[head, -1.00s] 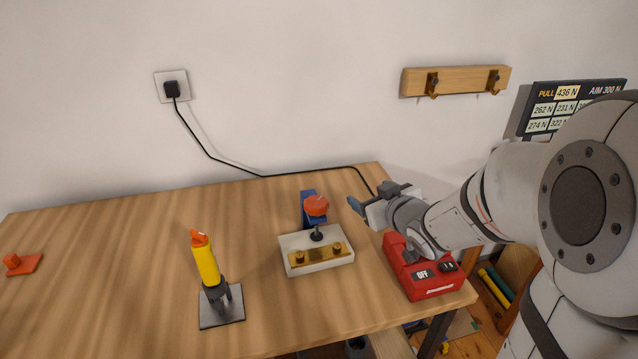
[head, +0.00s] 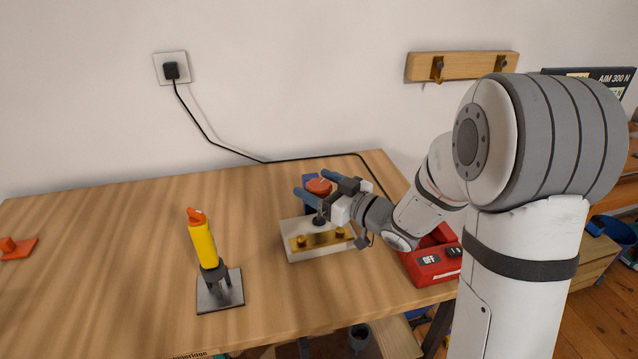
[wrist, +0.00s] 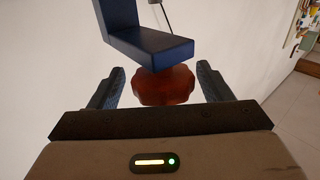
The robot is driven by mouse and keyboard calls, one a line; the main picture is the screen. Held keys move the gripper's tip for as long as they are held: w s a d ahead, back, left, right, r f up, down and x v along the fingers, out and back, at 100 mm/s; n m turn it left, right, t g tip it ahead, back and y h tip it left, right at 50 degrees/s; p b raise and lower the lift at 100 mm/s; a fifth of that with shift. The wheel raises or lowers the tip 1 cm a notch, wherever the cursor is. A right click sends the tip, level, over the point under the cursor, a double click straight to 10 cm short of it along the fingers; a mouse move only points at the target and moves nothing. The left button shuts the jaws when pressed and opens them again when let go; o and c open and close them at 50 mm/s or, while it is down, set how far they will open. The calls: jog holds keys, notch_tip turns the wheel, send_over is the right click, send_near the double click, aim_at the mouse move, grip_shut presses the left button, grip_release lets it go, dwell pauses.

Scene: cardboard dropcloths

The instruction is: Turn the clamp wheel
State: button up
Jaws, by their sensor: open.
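The orange-red clamp wheel (head: 319,186) sits on top of a dark post on a pale block (head: 300,252) with a brass plate. In the wrist view the scalloped wheel (wrist: 165,86) lies between the two blue fingers. My gripper (head: 316,187) is open, with one finger on each side of the wheel. I cannot tell whether either finger touches it. A blue bracket (wrist: 150,45) stands behind the wheel, and in the head view it is mostly hidden by the wheel and my fingers.
A yellow tool with an orange tip (head: 203,242) stands on a metal plate (head: 222,295) to the left. A red box marked OFF (head: 432,265) is at the right, partly behind my arm. An orange piece (head: 17,248) lies far left. A black cable (head: 290,160) runs along the back.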

jog(key=shift+x, duration=0.85)
jog(key=shift+c, duration=0.5)
